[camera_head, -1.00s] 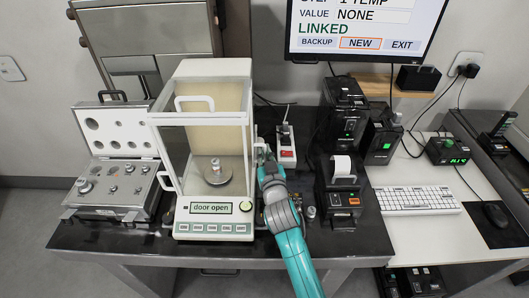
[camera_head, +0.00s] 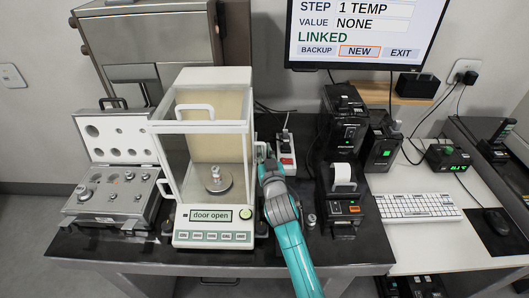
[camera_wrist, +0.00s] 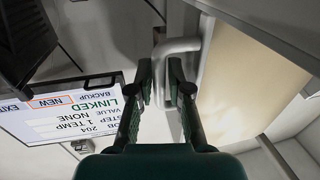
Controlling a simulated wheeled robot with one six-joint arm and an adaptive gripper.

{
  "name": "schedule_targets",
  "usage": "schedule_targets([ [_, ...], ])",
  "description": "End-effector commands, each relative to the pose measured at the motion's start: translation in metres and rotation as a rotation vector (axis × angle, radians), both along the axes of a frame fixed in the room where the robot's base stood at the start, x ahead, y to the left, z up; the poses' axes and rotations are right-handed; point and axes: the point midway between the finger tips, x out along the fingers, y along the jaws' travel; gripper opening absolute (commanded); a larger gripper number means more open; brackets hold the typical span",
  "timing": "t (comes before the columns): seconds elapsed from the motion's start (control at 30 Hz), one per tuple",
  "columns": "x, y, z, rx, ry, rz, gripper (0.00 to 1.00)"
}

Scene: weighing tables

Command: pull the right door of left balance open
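The left balance (camera_head: 213,238) has a glass draft shield and a display reading "door open". Its right door (camera_head: 249,150) is seen nearly edge-on at the right side, so how far it stands open is hard to tell. My gripper (camera_head: 262,157) is at that side. In the wrist view, the white door handle (camera_wrist: 180,46) bends in between the fingertips of my gripper (camera_wrist: 160,75). The fingers are drawn close together around its bar and look shut on it. The exact finger contact is partly hidden.
An open weight case (camera_head: 112,205) stands left of the balance. A red-and-white power strip (camera_head: 287,150), a small metal weight (camera_head: 311,221) and a printer (camera_head: 341,195) stand to the right. A monitor (camera_head: 365,30) hangs behind. The dark table is crowded around my arm.

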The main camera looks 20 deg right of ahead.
Motion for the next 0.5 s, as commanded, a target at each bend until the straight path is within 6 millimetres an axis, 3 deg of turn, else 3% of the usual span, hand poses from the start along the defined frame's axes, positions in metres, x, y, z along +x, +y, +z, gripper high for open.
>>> schedule_targets([
  [0.33, -0.002, 0.0, 0.0, 0.0, -0.001, 0.0, 0.22],
  [0.5, -0.019, 0.003, -0.001, 0.0, 0.0, 0.0, 0.22],
])
